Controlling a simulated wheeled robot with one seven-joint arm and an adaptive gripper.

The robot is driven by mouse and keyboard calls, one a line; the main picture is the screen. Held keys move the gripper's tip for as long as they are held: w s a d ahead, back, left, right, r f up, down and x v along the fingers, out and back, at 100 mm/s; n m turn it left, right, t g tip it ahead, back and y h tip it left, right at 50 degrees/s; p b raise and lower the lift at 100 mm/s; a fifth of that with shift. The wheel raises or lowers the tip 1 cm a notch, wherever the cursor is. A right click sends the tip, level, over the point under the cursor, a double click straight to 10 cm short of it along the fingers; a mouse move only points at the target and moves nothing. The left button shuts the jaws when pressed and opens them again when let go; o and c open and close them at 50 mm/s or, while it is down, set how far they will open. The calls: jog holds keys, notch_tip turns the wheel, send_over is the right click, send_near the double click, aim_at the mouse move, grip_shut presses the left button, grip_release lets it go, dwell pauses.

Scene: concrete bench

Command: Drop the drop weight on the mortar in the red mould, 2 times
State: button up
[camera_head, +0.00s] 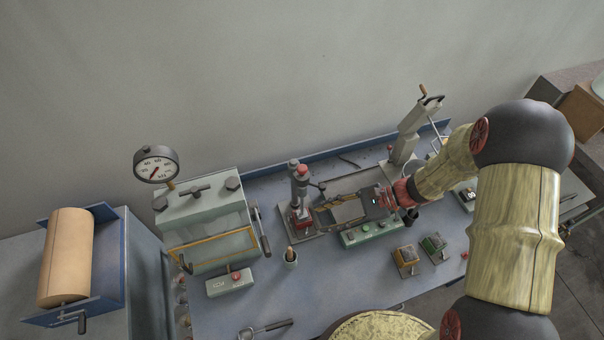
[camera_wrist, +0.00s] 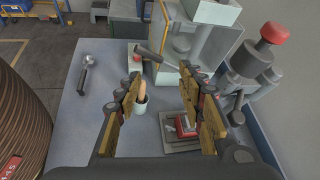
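The red mould (camera_head: 301,214) sits on the base of the drop-weight stand, and it also shows in the wrist view (camera_wrist: 186,126). The mortar in it is too small to make out. The drop weight stand (camera_head: 299,186) is a grey upright with a red knob on top and a side lever; in the wrist view the stand (camera_wrist: 262,62) is at the right. My gripper (camera_head: 328,209) is just right of the stand in the head view. In the wrist view my gripper (camera_wrist: 160,78) is open, with nothing between its fingers, above the bench and apart from the mould.
A press with a dial gauge (camera_head: 156,164) stands at left. A cup holding a wooden-handled tool (camera_head: 291,257), a red-button box (camera_head: 230,282) and a scoop (camera_head: 265,329) are on the bench. A button panel (camera_head: 369,233), orange mould (camera_head: 405,257) and green mould (camera_head: 434,245) are near my gripper.

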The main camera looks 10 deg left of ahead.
aim_at(302, 167)
jog(key=w+a+r+m+t+y, duration=0.2)
jog(key=w+r+m+t+y, duration=0.3)
jog(key=w+r+m+t, duration=0.3)
jog(key=shift+m, duration=0.5)
jog(key=x, duration=0.5)
jog(key=w+f+x, duration=0.1)
jog(key=x, duration=0.1)
jog(key=shift+c, duration=1.1)
jog(key=c, duration=0.7)
grip_shut()
